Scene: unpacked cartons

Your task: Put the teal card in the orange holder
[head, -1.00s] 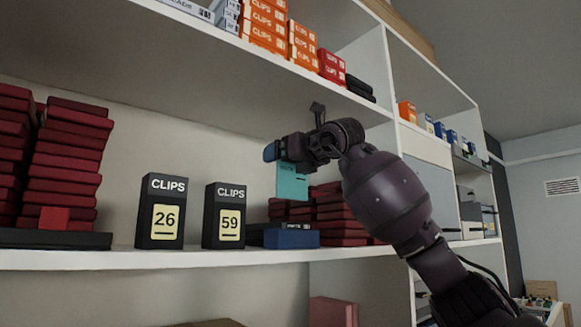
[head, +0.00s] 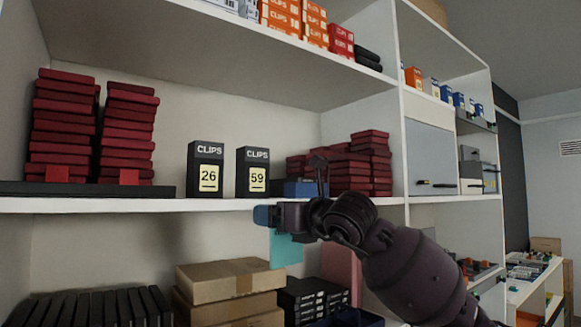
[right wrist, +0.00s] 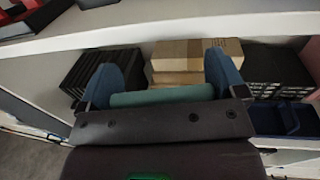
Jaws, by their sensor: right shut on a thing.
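The teal card (head: 286,250) hangs down from my right gripper (head: 268,216), just below the front edge of the middle shelf in the head view. In the right wrist view the teal card (right wrist: 162,96) lies between the two blue fingers of my right gripper (right wrist: 163,76), which is shut on it. I cannot make out an orange holder in either view. My left gripper is not in view.
The middle shelf (head: 120,206) bears dark red stacks (head: 65,125) and two black CLIPS boxes (head: 205,170). Below are brown cartons (head: 230,280), upright black folders (head: 90,308) and a dark blue bin (right wrist: 285,120). Orange CLIPS boxes (head: 280,14) stand on the top shelf.

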